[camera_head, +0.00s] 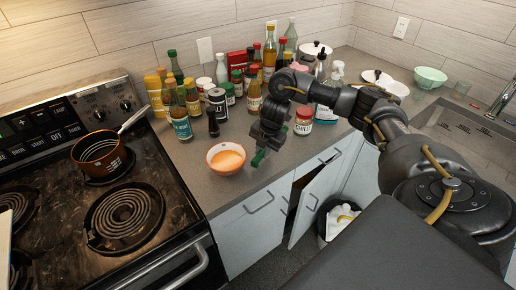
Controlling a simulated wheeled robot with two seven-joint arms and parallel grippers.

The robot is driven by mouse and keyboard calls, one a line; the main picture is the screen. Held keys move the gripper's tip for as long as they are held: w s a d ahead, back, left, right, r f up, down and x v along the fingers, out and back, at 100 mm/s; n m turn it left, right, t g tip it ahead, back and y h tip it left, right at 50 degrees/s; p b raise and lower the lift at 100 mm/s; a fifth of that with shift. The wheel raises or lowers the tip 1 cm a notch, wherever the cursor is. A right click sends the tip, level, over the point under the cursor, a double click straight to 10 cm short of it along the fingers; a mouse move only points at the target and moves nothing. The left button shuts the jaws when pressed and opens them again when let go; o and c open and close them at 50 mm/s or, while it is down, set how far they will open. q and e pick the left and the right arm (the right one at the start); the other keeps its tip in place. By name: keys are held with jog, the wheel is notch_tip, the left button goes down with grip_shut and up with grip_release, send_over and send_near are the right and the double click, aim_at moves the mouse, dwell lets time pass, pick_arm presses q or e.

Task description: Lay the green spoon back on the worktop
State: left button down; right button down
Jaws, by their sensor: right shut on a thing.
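My right gripper (268,138) hangs over the front part of the worktop (208,173), just right of an orange bowl. It points down and is shut on the green spoon (259,157), of which only a short dark green piece shows below the fingers. The rest of the spoon is hidden by the gripper or too small to tell. I cannot tell whether the spoon touches the worktop. My left gripper is not in view.
The orange bowl (226,158) stands close left of the gripper. Many bottles and jars crowd the worktop behind, among them a jar (304,121) to the right. A coil stove (62,220) with a small pan (98,152) is at left. A cabinet door (314,200) stands ajar below.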

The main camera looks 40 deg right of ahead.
jog(key=w, duration=0.3)
jog(key=shift+f, duration=0.8)
jog(key=shift+s, duration=0.1)
jog(key=shift+f, duration=0.15)
jog(key=c, duration=1.3)
grip_release()
jog(key=shift+o, duration=0.2)
